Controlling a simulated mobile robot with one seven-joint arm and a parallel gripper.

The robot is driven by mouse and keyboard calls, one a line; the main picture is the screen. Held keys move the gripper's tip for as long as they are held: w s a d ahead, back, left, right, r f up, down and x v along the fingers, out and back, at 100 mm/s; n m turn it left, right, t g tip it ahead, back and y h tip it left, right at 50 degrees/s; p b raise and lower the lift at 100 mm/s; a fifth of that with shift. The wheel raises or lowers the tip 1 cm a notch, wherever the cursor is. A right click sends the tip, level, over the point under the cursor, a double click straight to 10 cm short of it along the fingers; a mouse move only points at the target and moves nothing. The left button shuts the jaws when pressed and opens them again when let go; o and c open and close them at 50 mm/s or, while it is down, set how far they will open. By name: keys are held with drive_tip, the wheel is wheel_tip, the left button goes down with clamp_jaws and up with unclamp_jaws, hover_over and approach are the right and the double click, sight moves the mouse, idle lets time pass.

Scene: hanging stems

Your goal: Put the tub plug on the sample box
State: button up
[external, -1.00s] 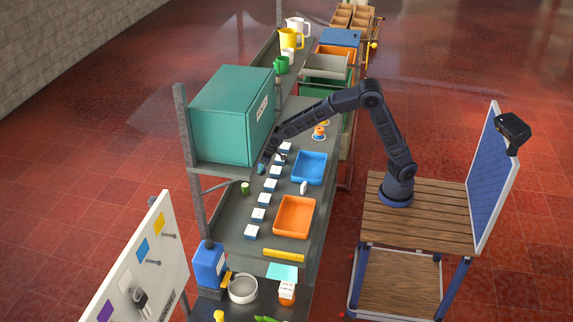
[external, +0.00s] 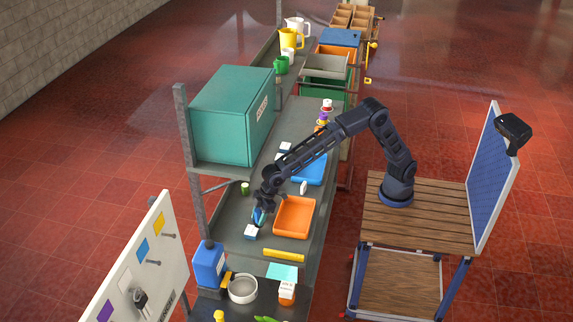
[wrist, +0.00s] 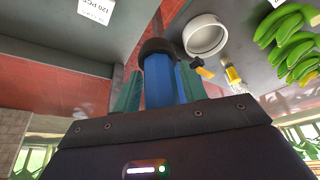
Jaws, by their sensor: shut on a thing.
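My gripper (external: 262,206) is low over the grey shelf, left of the orange tray. In the wrist view its teal fingers (wrist: 161,88) are closed on a blue piece with a dark, rounded end, which I take for the tub plug (wrist: 160,78). The dark end points away from the palm. In the external view the plug (external: 257,216) shows as a small blue patch, just above a small blue box with a white top (external: 250,232). I take this for a sample box; a similar one (external: 285,147) stands farther back. Contact between plug and box cannot be told.
The orange tray (external: 295,217) and blue tray (external: 310,170) lie right of my gripper. A teal cabinet (external: 232,115) stands behind it, on the left. A blue jug (external: 208,266), white bowl (external: 242,289) and yellow bar (external: 284,255) are in front. My arm hides part of the box row.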

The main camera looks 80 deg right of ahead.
drive_tip(key=s+a+r+n, duration=0.35)
drive_tip(key=s+a, duration=0.55)
drive_tip(key=a, duration=0.3)
wheel_tip(320, 180, up, 4)
drive_tip(key=n+g, duration=0.1)
drive_tip(key=g, duration=0.1)
hover_over(287, 287)
drive_tip(key=shift+y, duration=0.4)
wheel_tip(287, 287, down, 20)
drive_tip(key=shift+f, duration=0.1)
drive_tip(key=o, duration=1)
drive_tip(key=shift+o, duration=0.2)
drive_tip(key=v, duration=1.2)
drive_tip(key=shift+s, duration=0.3)
drive_tip(key=shift+t, duration=0.3)
